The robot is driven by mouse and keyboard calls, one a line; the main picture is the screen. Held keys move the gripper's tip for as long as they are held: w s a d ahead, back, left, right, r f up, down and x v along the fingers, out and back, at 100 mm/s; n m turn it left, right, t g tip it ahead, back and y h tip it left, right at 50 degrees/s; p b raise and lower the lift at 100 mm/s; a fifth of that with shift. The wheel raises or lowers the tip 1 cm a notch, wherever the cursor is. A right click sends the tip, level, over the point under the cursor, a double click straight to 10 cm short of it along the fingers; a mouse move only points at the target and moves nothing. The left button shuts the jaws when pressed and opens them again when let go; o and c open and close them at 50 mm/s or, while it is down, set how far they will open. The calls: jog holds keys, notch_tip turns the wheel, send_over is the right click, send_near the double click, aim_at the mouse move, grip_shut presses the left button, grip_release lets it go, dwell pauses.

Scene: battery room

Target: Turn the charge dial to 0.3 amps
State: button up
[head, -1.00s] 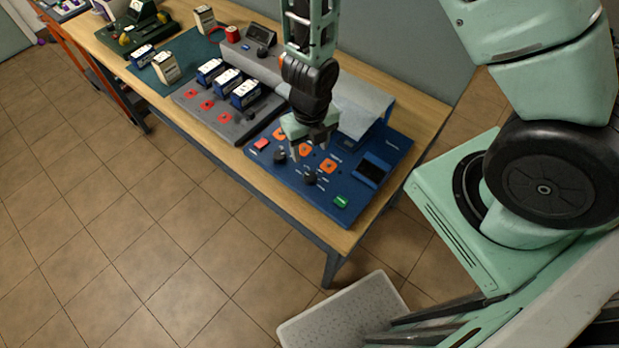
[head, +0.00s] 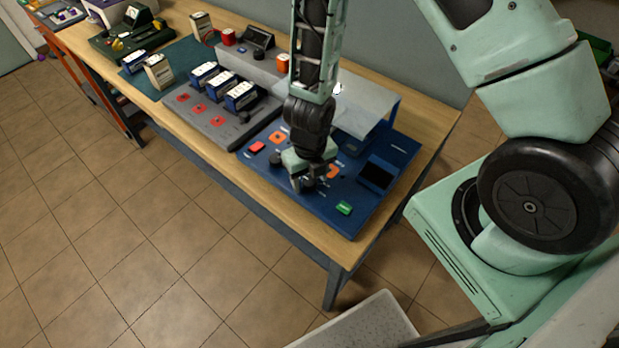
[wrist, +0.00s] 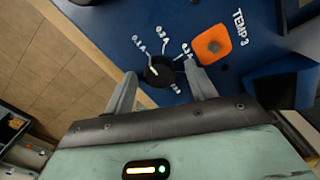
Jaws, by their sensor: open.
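The charge dial (wrist: 160,71) is a round black knob with a pale pointer mark on the blue panel (head: 358,217). Small white amp labels fan out above it in the wrist view. The 0.3 A label (wrist: 184,50) appears to be on the right side of the fan, partly beside a finger. The pointer seems turned to the upper left, towards the 0.1 A side. My gripper (wrist: 160,72) is open, with one finger on each side of the dial. Contact cannot be told. In the head view my gripper (head: 305,185) largely hides the dial.
An orange square marked TEMP 3 (wrist: 211,45) lies close to the right finger. Another black knob (head: 275,158), a red button (head: 257,147) and a green button (head: 344,208) sit on the panel. A grey shelf (head: 360,100) stands behind. Batteries (head: 240,96) stand on the left.

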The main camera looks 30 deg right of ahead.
jog(key=c, duration=1)
jog(key=shift+m+b, duration=0.3)
jog(key=m+b, duration=0.2)
jog(key=shift+f+m, duration=0.1)
jog(key=shift+m, duration=0.3)
jog(key=m+b, duration=0.2)
jog(key=m, duration=0.3)
jog(key=m+b, duration=0.1)
jog(key=m, duration=0.4)
jog(key=shift+w, duration=0.1)
jog(key=shift+m+b, duration=0.6)
jog(key=shift+m, duration=1.6)
